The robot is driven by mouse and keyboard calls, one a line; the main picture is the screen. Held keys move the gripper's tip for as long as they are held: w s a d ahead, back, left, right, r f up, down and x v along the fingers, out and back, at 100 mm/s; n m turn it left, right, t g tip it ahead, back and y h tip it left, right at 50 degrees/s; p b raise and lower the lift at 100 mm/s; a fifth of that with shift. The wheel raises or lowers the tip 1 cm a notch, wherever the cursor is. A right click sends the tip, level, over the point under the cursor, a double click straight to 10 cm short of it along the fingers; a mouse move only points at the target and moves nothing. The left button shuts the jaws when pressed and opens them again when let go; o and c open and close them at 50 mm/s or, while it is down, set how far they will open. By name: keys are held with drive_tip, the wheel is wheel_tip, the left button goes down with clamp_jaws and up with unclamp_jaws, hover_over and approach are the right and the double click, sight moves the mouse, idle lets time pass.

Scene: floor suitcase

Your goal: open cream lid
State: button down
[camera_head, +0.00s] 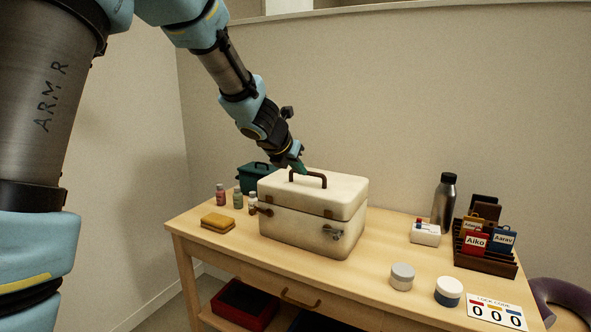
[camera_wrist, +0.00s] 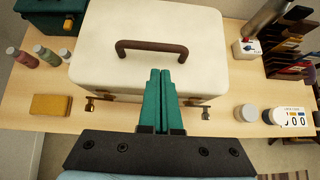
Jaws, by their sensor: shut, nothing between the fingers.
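The cream case (camera_head: 305,232) stands on the wooden table, and its cream lid (camera_head: 336,192) is down on the body. A brown handle (camera_head: 308,179) rises from the lid top and also shows in the wrist view (camera_wrist: 152,45). Metal latches sit at the seam, one (camera_wrist: 89,104) to the left and one (camera_wrist: 205,112) to the right in the wrist view. My gripper (camera_head: 300,168) is above the lid beside the handle. In the wrist view my green fingers (camera_wrist: 160,75) are together and empty, short of the handle; whether they touch the lid cannot be told.
A yellow sponge-like block (camera_head: 218,222), small bottles (camera_head: 238,198) and a dark green box (camera_head: 254,177) are left of the case. A steel bottle (camera_head: 443,203), name-tag rack (camera_head: 487,262), white jars (camera_head: 402,276) and a code card (camera_head: 497,312) are right. A drawer (camera_head: 290,296) is below.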

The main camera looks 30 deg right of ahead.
sight(306, 190)
drive_tip(key=x, duration=0.5)
drive_tip(key=shift+f+b, duration=0.1)
drive_tip(key=shift+b, duration=0.25)
